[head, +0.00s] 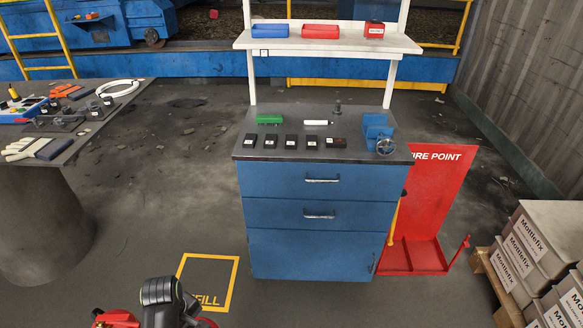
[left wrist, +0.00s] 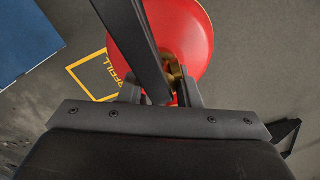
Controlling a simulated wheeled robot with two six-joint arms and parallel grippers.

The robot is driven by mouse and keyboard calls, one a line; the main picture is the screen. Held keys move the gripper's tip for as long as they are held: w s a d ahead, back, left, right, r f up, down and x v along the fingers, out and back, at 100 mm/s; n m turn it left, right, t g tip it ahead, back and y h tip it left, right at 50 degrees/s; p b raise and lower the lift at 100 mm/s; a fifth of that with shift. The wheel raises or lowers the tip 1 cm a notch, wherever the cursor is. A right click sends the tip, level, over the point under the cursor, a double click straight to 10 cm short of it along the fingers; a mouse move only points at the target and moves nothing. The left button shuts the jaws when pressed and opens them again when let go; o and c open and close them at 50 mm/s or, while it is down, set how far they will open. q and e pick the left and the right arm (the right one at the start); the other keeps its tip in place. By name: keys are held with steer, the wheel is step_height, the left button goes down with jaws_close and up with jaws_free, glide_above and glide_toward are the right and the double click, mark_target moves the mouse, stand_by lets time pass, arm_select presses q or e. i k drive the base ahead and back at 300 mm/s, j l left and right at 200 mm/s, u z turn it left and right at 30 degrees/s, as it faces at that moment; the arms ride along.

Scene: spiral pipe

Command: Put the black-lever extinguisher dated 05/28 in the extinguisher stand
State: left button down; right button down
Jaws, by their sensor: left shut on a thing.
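A red extinguisher (left wrist: 191,30) with a brass neck fitting (left wrist: 174,75) fills the upper middle of the left wrist view. A long black bar (left wrist: 135,45), seemingly its lever, crosses in front of it. My left gripper (left wrist: 163,93) is shut on the extinguisher near the neck. No date label shows. In the head view, red parts of the extinguisher (head: 115,318) show at the bottom edge beside my left arm, which hides the rest. The red stand marked FIRE POINT (head: 436,195) is right of the blue cabinet, its tray on the floor. My right gripper is out of view.
A blue drawer cabinet (head: 310,225) with small items on top stands mid-view, partly hiding the stand. A yellow floor square marked FILL (head: 237,285) lies ahead. Boxes on a pallet (head: 535,245) are at the right. A cluttered table (head: 75,150) stands left. Open floor lies between.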

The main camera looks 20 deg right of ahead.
mark_target(391, 260)
steer(key=l+z, duration=0.15)
steer(key=z, duration=0.35)
steer(key=i+l+z, duration=0.1)
steer(key=z, duration=0.4)
steer(key=l+z, duration=0.1)
steer(key=z, duration=0.4)
steer(key=i+l+z, duration=0.1)
steer(key=i+z, duration=0.55)
steer(key=i+u, duration=0.25)
steer(key=i, duration=0.3)
steer(key=i+l+u, duration=0.2)
steer(key=i, duration=0.35)
steer(key=i+u, duration=0.25)
steer(key=i+l+u, duration=0.1)
steer(key=i+u, duration=0.15)
